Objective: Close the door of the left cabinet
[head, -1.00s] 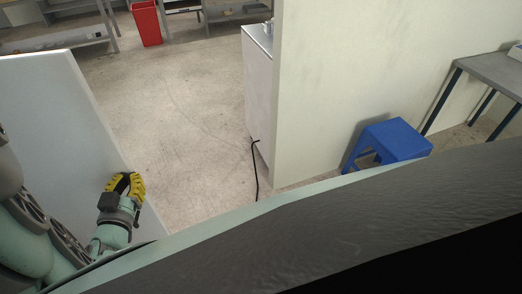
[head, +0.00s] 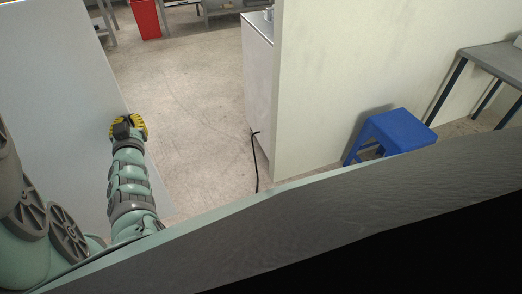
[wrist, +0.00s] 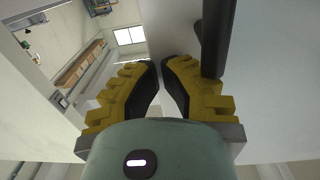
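A large pale grey flat panel (head: 60,75) fills the left of the head view. It looks like a cabinet door, but the cabinet body and hinges are not visible, so I cannot confirm this. My gripper (head: 128,120), with yellow and black fingers, is in front of the panel near its right edge. In the wrist view my gripper (wrist: 160,64) has its fingertips nearly together, with a narrow empty gap. A dark bar (wrist: 214,38), perhaps a handle, stands beside the right finger against a pale surface (wrist: 270,75). Contact with the bar is unclear.
A pale wall (head: 330,85) stands right of centre, with a white cabinet (head: 258,85) and black cable (head: 256,165) at its left. A blue stool (head: 395,132) and grey table (head: 495,62) are at right. The floor (head: 195,85) between panel and wall is clear.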

